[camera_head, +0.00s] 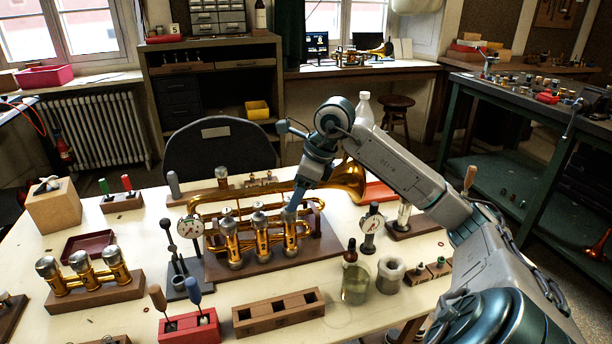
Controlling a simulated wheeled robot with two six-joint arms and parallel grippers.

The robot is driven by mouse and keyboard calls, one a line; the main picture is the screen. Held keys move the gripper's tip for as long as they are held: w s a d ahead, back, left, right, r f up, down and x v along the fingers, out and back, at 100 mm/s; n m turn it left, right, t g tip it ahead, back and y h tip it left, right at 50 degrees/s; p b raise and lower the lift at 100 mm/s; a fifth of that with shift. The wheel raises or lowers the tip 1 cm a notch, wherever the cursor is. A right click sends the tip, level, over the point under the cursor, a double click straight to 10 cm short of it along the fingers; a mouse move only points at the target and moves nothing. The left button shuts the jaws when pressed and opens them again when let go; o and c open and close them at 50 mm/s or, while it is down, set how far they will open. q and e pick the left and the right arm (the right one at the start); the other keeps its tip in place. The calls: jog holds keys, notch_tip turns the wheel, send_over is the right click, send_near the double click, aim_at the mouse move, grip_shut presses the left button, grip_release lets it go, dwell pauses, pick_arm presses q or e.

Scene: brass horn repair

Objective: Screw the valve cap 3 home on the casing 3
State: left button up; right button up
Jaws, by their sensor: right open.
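A brass horn (345,182) lies on a brown wooden stand on the white table, its bell to the right. Three upright valve casings stand at its front. The rightmost, which I take as casing 3 (290,240), is under my right gripper (292,207). The gripper points down at the top of that casing and is open. Whether its fingertips touch the cap is too small to tell. Valve cap 3 itself is hidden or not distinguishable at the fingertips. The middle casing (262,240) and left casing (232,247) show silvery tops. My left gripper is not in view.
A dial gauge (190,227) stands left of the horn, another (371,222) right. In front are an empty wooden block (278,314), a red tool holder (188,328) and a glass jar (355,284). A rack of valves (95,283) stands front left.

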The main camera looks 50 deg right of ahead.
aim_at(289, 214)
jog(key=x, duration=0.3)
jog(key=shift+w+f, duration=0.1)
jog(key=shift+f, duration=0.2)
jog(key=shift+w+a+f, duration=0.15)
jog(key=shift+f, duration=0.25)
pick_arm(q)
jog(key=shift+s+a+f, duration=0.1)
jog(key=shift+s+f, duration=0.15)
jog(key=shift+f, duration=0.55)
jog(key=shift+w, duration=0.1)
pick_arm(e)
jog(key=c, duration=1.1)
jog(key=m+h, duration=0.1)
jog(key=m, duration=0.2)
jog(key=shift+a+t, duration=0.15)
jog(key=shift+t, duration=0.15)
jog(key=shift+c, duration=0.2)
pick_arm(q)
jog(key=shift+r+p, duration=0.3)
jog(key=shift+p, duration=0.05)
pick_arm(e)
jog(key=shift+m+h, duration=0.5)
jog(key=shift+m, duration=0.6)
